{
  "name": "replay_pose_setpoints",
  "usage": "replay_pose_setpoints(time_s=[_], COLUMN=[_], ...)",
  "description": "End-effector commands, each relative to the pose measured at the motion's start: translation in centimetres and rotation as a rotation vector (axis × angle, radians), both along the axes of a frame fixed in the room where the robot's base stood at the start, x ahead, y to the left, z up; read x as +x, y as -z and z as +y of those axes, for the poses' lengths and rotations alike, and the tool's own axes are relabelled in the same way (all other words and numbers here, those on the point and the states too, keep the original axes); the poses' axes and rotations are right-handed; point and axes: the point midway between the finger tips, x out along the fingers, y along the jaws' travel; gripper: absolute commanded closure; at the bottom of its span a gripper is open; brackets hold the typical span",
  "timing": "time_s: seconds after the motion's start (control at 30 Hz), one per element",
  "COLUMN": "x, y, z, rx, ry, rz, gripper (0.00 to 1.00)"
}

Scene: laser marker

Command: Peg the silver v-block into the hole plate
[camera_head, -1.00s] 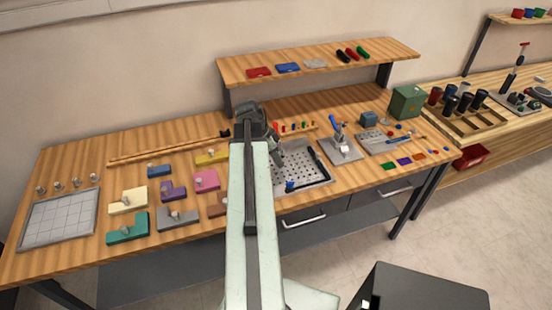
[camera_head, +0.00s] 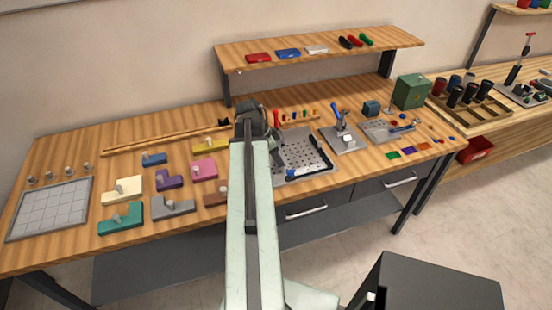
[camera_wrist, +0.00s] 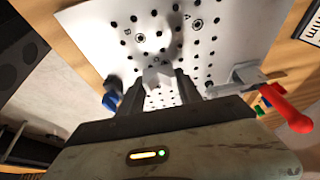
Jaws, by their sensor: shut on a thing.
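The hole plate (camera_head: 312,158) lies on the bench just right of my arm in the head view. Its pale, perforated face with letter marks fills the upper middle of the wrist view (camera_wrist: 225,28). My gripper (camera_wrist: 160,84) is shut on the silver v-block (camera_wrist: 158,76), a small pale block between the dark fingertips. The block is over the plate's face; I cannot tell whether it touches the plate or is above it. Its underside and any pegs are hidden. In the head view my arm hides the block and most of my gripper.
A red-handled clamp (camera_wrist: 236,82) stands at the plate's edge, right of my gripper in the wrist view. A blue part (camera_wrist: 110,101) is on the left. A blue-handled press (camera_head: 343,133) stands right of the plate. Several coloured blocks lie left of my arm.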

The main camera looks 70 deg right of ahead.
Motion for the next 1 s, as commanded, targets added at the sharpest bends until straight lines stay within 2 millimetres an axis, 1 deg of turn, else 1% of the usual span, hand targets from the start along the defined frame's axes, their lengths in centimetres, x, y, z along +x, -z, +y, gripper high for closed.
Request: replay_pose_setpoints(time_s=[0.47,1.0], x=[0.09,0.04], y=[0.05,0.88], z=[0.03,0.01], rx=[0.000,0.000], ry=[0.001,0.001], rz=[0.000,0.000], gripper=[0.99,0.99])
